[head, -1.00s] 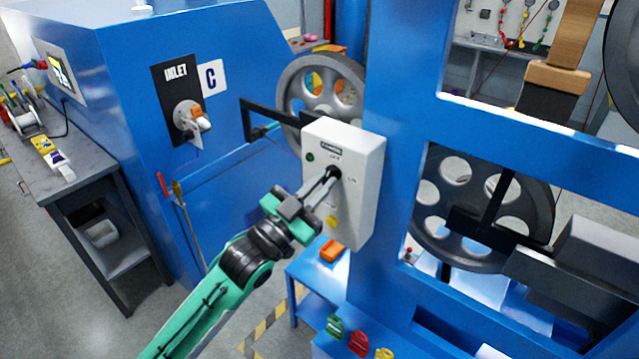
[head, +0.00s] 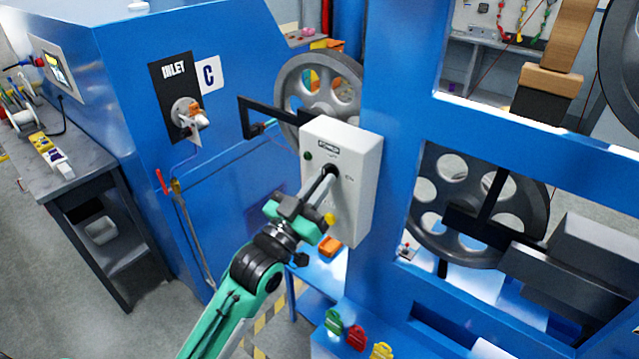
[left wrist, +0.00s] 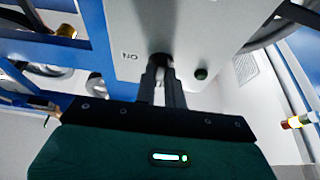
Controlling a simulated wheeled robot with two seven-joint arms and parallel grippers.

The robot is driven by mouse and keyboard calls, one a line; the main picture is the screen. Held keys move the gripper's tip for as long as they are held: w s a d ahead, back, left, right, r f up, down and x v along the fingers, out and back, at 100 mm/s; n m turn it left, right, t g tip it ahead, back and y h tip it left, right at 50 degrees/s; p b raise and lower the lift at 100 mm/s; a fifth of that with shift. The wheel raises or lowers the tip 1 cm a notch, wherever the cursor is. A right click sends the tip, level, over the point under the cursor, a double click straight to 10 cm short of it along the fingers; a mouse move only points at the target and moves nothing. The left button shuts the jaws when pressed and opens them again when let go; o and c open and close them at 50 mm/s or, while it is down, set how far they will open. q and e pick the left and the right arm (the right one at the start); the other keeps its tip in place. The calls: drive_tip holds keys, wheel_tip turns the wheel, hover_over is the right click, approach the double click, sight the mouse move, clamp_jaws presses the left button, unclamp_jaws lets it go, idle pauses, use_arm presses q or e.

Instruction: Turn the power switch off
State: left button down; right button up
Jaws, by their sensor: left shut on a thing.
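The power switch box (head: 358,160) is a white-grey box fixed to the blue machine post, with a "POWER" label, a green round button or lamp and a dark switch knob (head: 329,171) on its front. My left gripper (head: 326,178) reaches up to the knob from below left and is shut on it. In the left wrist view the two dark fingers (left wrist: 162,80) meet at the knob, with an "ON" mark beside it and the green lamp (left wrist: 201,74) on the other side. The fingers hide much of the knob. My right gripper is not in view.
A blue cabinet (head: 230,60) with an "INLET" valve (head: 188,115) stands left of the box. Large grey pulleys (head: 322,85) sit behind it. Below are an orange block (head: 330,247) and coloured clips (head: 356,337). A grey side table (head: 80,175) is at far left.

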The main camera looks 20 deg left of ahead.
use_arm(q)
drive_tip(key=c, duration=1.5)
unclamp_jaws()
drive_tip(key=shift+b+v, duration=2.85)
drive_tip(key=shift+v, duration=4.1)
